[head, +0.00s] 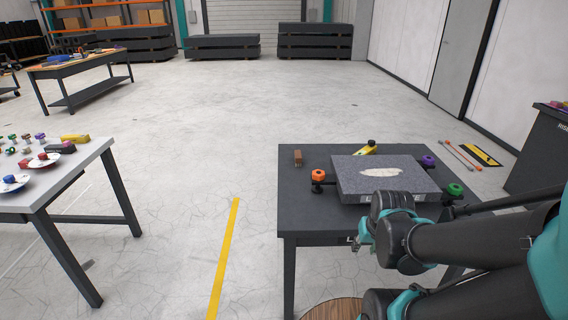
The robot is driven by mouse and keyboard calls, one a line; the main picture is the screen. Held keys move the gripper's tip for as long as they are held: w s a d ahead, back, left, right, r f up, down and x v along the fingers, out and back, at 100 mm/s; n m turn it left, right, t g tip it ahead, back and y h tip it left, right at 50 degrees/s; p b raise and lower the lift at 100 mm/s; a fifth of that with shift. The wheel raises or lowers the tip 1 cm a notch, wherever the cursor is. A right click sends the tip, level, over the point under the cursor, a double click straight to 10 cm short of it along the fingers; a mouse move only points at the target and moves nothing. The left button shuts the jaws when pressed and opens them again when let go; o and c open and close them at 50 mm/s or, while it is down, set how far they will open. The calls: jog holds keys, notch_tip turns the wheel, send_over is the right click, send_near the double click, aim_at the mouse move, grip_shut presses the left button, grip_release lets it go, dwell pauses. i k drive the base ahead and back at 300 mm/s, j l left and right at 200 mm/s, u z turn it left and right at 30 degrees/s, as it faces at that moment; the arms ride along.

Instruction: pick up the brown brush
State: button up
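A small brown block-like object (298,158), which looks like the brown brush, stands near the back left corner of the dark table (300,215). Its details are too small to make out. My gripper (362,243) is low at the table's front edge, nearer to me and to the right of the brown object, well apart from it. The gripper's fingers are small and partly hidden by my arm, so I cannot tell whether they are open or shut.
A granite plate (350,187) with a pale patch (380,171) fills the table's middle. Orange (318,176), purple (428,162) and green (454,190) knobs surround it. A yellow tool (366,148) lies behind. A cluttered grey table (75,175) stands left; floor between is clear.

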aim_at(298, 158)
jog(key=j+z, duration=0.15)
jog(key=j, duration=0.35)
jog(key=j+z, duration=0.15)
jog(key=j, duration=0.4)
jog(key=j+z, duration=0.15)
jog(key=j, duration=0.35)
jog(key=k+j+z, duration=0.15)
jog(key=j, duration=0.35)
jog(key=k+j+z, duration=0.15)
jog(key=j, duration=0.35)
jog(key=i+j+z, duration=0.15)
jog(key=j, duration=0.25)
jog(key=i+j+z, duration=0.15)
jog(key=j, duration=0.25)
jog(key=j+z, duration=0.15)
jog(key=j, duration=0.3)
jog(key=i+j+z, duration=0.15)
jog(key=j, duration=0.3)
